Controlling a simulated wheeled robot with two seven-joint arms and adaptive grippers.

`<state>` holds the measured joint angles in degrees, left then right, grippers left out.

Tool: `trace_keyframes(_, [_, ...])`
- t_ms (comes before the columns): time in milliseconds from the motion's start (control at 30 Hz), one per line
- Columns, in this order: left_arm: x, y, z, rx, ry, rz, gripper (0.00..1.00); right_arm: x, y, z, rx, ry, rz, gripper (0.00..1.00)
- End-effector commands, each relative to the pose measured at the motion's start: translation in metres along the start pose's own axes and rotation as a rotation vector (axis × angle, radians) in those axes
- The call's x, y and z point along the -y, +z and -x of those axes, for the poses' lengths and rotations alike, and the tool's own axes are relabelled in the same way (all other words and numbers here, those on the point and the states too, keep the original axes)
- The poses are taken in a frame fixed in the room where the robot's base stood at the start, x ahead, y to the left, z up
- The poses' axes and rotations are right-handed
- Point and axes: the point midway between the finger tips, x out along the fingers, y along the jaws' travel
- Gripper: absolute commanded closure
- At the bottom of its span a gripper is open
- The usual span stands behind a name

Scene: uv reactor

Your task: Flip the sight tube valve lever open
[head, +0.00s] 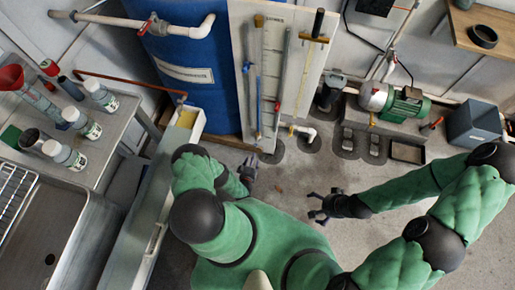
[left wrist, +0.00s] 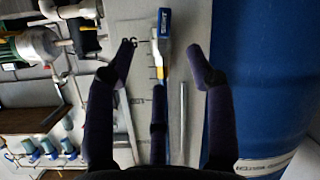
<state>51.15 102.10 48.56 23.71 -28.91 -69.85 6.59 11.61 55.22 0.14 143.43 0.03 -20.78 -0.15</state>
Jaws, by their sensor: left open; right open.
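A red-handled valve (head: 147,25) sits on the white pipe across the blue tank (head: 190,60) in the head view. Slim upright tubes or rods (head: 258,80) stand against a white panel (head: 285,30) right of the tank. I cannot tell which part is the sight tube valve lever. My left gripper (head: 248,168) is below the panel's foot, apart from it. In the left wrist view my left gripper (left wrist: 163,68) has its fingers spread, with the panel and a blue-and-yellow piece (left wrist: 164,24) behind them. My right gripper (head: 317,206) is open and empty over the floor.
A steel sink (head: 60,235) and a bench with several white-capped bottles (head: 90,130) are at left. A green pump motor (head: 403,106) stands right of the panel. A grey bin (head: 474,125) is at far right. The floor near my right gripper is clear.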

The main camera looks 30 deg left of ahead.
Motion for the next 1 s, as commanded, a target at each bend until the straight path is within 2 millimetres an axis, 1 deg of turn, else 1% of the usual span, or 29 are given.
trace_keyframes(33, [0.001, -0.002, -0.001, 0.001, -0.001, -0.097, 0.46, 0.001, 0.0, 0.003, 0.0, 0.0, 0.0, 0.0])
trace_keyframes(100, [0.002, -0.004, -0.002, 0.0, -0.002, -0.23, 0.46, 0.002, 0.0, 0.005, 0.0, 0.0, 0.0, 0.0])
trace_keyframes(200, [0.004, -0.006, -0.004, 0.001, -0.003, -0.387, 0.46, 0.003, 0.0, 0.007, 0.0, 0.0, 0.0, 0.0])
trace_keyframes(300, [0.006, -0.007, -0.006, 0.002, -0.003, -0.493, 0.46, 0.003, 0.0, 0.008, 0.0, 0.0, 0.0, 0.0])
trace_keyframes(367, [0.006, -0.007, -0.006, 0.002, -0.003, -0.534, 0.46, 0.003, 0.0, 0.008, 0.0, 0.0, 0.0, 0.0])
trace_keyframes(467, [0.006, -0.007, -0.009, 0.002, -0.003, -0.565, 0.46, 0.003, 0.0, 0.007, 0.0, 0.0, 0.0, 0.0])
trace_keyframes(567, [0.007, -0.006, -0.017, 0.001, -0.003, -0.57, 0.46, 0.001, 0.0, 0.004, 0.0, 0.0, 0.0, 0.0])
trace_keyframes(667, [0.007, -0.005, -0.03, 0.0, -0.001, -0.57, 0.46, -0.001, 0.0, -0.003, 0.0, 0.0, 0.0, 0.0])
trace_keyframes(800, [0.007, -0.004, -0.056, -0.001, -0.001, -0.569, 0.46, -0.005, -0.001, -0.014, 0.0, 0.0, 0.0, 0.0])
trace_keyframes(1000, [0.007, -0.004, -0.089, 0.001, -0.002, -0.567, 0.46, -0.011, -0.001, -0.029, 0.0, 0.0, 0.0, 0.0])
